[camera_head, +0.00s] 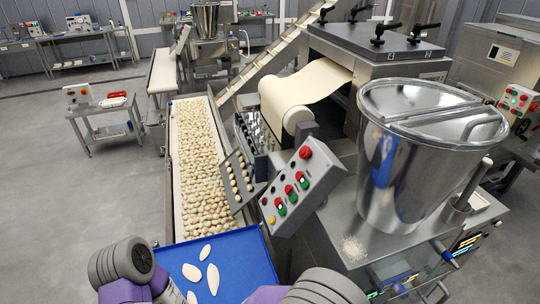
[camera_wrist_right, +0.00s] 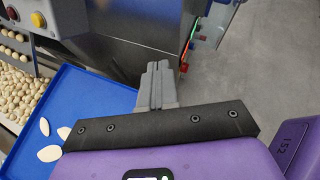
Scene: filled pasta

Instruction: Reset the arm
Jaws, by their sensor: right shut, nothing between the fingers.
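My right gripper shows in the right wrist view (camera_wrist_right: 158,85), with its two grey fingers pressed together and nothing between them. It is above the right part of a blue tray, apart from the pale dough pieces. In the head view my grey and purple arm links show at the bottom left and bottom middle. The right fingers are hidden there, and I cannot make out the left fingers. The blue tray (camera_head: 240,255) holds a few flat pale pieces (camera_head: 213,278), which also show at the left of the wrist view (camera_wrist_right: 48,153).
A conveyor (camera_head: 178,235) full of small filled pasta runs up to the tray. A control box (camera_head: 300,185) with coloured buttons and a steel pasta machine with a large hopper (camera_head: 415,165) stand to the right. A small cart (camera_head: 108,125) stands left; grey floor (camera_head: 60,190) is free.

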